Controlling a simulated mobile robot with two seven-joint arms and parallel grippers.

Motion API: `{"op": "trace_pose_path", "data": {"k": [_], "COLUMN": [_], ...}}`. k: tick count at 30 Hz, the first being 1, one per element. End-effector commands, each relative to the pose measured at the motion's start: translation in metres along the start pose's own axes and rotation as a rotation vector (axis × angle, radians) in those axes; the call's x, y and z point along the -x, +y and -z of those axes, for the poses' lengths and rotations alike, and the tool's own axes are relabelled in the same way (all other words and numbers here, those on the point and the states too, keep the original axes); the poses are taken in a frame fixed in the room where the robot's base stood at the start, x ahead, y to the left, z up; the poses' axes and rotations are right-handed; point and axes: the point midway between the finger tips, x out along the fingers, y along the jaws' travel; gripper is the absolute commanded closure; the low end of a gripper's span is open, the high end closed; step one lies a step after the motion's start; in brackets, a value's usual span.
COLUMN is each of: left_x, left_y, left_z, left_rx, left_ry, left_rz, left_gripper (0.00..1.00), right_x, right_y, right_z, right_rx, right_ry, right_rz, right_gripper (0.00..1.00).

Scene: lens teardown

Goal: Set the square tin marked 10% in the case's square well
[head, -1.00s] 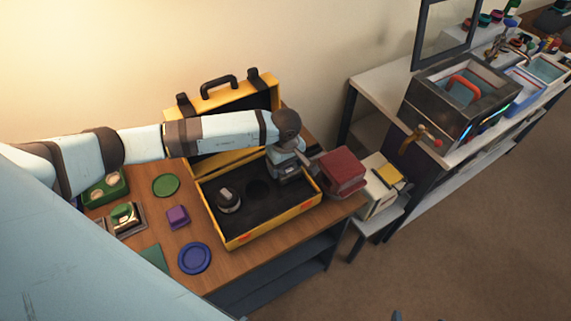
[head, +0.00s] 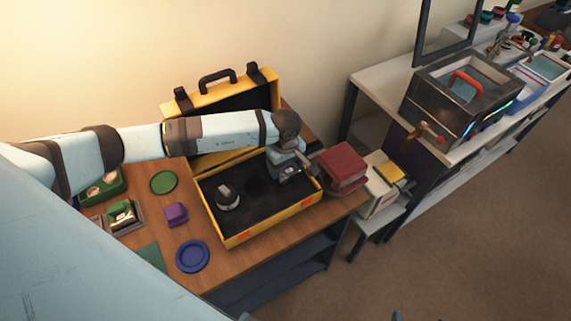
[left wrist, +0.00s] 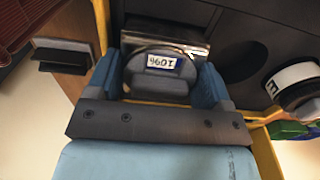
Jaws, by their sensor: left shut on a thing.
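The square tin marked 10% (left wrist: 165,62) is between the fingers of my left gripper (left wrist: 164,85), which is shut on it. Its label reads upside down in the left wrist view, and its body is shiny metal. In the head view my left gripper (head: 287,170) is at the right end of the open yellow case (head: 262,234), over the dark foam. The square well is not visible, and I cannot tell whether the tin is seated in it. My right gripper is not in view.
The foam has an empty round well (head: 257,187) and a dark cylinder with a white band (head: 228,197). A maroon box (head: 342,167) stands just right of the case. A purple block (head: 175,213), blue dish (head: 192,257) and green disc (head: 163,182) lie left on the table.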

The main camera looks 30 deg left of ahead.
Motion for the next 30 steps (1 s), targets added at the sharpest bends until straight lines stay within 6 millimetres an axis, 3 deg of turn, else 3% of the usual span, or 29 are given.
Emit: {"op": "trace_pose_path", "data": {"k": [14,15,18,30], "left_x": [-0.013,-0.012,-0.012,-0.011], "left_y": [0.000,0.000,0.000,0.002], "left_z": [0.000,0.000,0.000,0.000], "left_rx": [-0.001,0.000,0.000,0.000], "left_ry": [0.000,0.000,0.000,0.000], "left_rz": [0.000,0.000,0.000,-0.006], "left_gripper": [0.50,0.19,0.00,0.00], "right_x": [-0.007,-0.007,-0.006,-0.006], "right_y": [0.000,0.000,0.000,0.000], "right_z": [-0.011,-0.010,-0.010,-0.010], "right_rx": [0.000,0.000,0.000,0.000], "right_ry": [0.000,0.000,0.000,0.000], "right_rz": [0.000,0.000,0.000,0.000], "right_gripper": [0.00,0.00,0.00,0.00]}}
